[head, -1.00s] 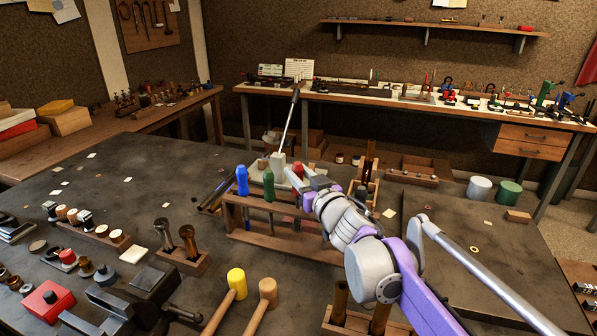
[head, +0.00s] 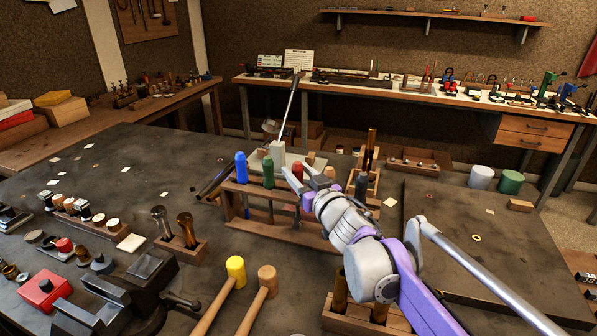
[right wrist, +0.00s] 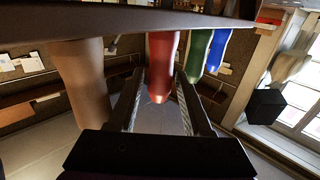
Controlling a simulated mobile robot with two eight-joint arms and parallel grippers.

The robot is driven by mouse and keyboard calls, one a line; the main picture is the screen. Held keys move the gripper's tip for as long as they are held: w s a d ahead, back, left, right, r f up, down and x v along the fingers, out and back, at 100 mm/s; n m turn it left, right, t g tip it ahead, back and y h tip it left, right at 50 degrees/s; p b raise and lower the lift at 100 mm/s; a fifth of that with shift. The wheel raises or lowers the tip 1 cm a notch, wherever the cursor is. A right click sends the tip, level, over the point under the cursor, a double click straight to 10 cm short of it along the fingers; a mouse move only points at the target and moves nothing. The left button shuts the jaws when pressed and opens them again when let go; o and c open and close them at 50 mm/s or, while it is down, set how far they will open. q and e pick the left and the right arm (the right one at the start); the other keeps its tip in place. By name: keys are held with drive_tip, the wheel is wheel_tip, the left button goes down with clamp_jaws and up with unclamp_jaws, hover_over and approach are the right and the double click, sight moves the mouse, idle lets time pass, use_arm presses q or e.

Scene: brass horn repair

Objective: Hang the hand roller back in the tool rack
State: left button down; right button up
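The tool rack (head: 318,228) is a wooden frame in the middle of the bench. A tan handle (right wrist: 82,85) is left there, green (right wrist: 197,55) and blue (right wrist: 217,50) right. Which handle belongs to the hand roller I cannot tell; the lower parts are hidden. My left gripper is out of view.
Two mallets, one yellow-headed (head: 235,268) and one wooden (head: 267,278), lie in front of the rack. A block with brass tools (head: 184,245) and a vise (head: 130,285) are to the left. A dark slab (head: 455,235) lies to the right.

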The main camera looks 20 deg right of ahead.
drive_tip(key=shift+o, duration=1.1)
drive_tip(key=shift+s, duration=0.1)
drive_tip(key=s+d, duration=0.2)
drive_tip(key=s, duration=0.8)
drive_tip(key=shift+s+p, duration=0.2)
drive_tip(key=shift+p, duration=0.15)
